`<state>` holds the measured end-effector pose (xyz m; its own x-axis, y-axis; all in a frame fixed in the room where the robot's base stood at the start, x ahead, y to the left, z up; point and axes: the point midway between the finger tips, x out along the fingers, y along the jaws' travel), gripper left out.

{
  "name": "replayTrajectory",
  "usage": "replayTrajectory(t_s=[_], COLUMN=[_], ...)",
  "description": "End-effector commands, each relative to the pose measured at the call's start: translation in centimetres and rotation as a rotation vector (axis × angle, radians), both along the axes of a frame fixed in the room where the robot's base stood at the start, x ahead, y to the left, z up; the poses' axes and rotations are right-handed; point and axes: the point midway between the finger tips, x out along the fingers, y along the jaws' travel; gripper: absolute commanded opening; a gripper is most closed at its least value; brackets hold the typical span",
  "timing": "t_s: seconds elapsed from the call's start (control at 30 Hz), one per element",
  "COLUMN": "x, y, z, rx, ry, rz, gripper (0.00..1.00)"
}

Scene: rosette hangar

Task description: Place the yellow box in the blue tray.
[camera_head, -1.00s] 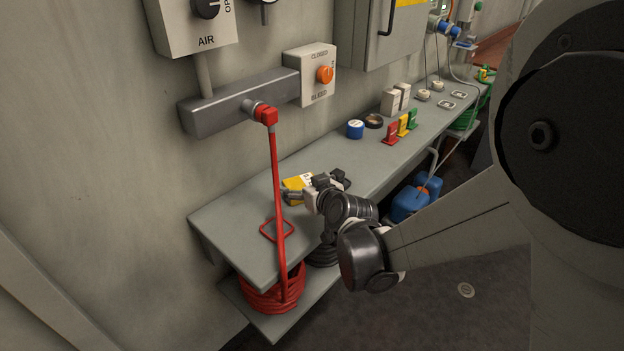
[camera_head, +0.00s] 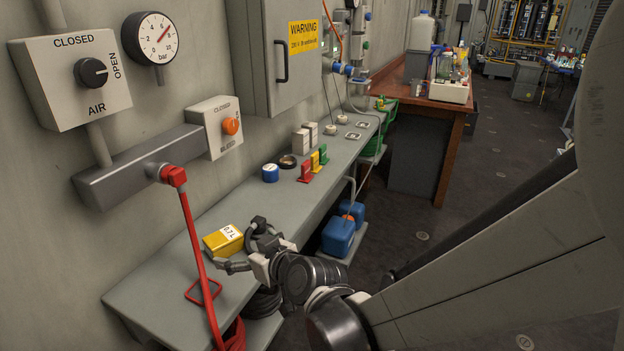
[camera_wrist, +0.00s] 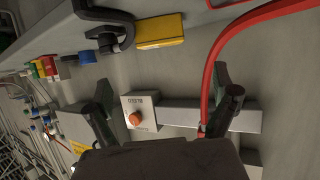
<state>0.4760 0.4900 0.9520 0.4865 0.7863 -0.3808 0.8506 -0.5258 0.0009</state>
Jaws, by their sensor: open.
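The yellow box (camera_head: 223,240), with a white label reading "0.7 L", lies on the grey wall bench. My gripper (camera_head: 246,251) is low over the bench, close beside the box on its front right. In the wrist view the yellow box (camera_wrist: 160,31) is near the top edge, outside the span of my gripper (camera_wrist: 164,92). The two fingers there are spread wide with nothing between them. Whether a finger touches the box I cannot tell. I cannot make out a blue tray in either view.
A red hose (camera_head: 190,235) hangs from the wall pipe left of the box. A blue round container (camera_head: 270,173) and coloured tags (camera_head: 314,163) stand further along the bench. A wooden table (camera_head: 440,108) stands beyond.

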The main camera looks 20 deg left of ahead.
Motion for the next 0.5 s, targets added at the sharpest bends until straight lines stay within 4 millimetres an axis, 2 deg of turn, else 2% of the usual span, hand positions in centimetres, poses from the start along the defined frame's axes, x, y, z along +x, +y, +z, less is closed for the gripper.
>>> replayTrajectory(t_s=[0.33,0.43,0.5], x=[-0.3,0.0,0.3], y=[0.5,1.7,3.3], z=[0.1,0.4,0.6], rx=[-0.006,-0.047,-0.108], ry=[0.005,0.036,0.080], rz=[0.010,0.032,0.057], gripper=[0.94,0.94,0.94])
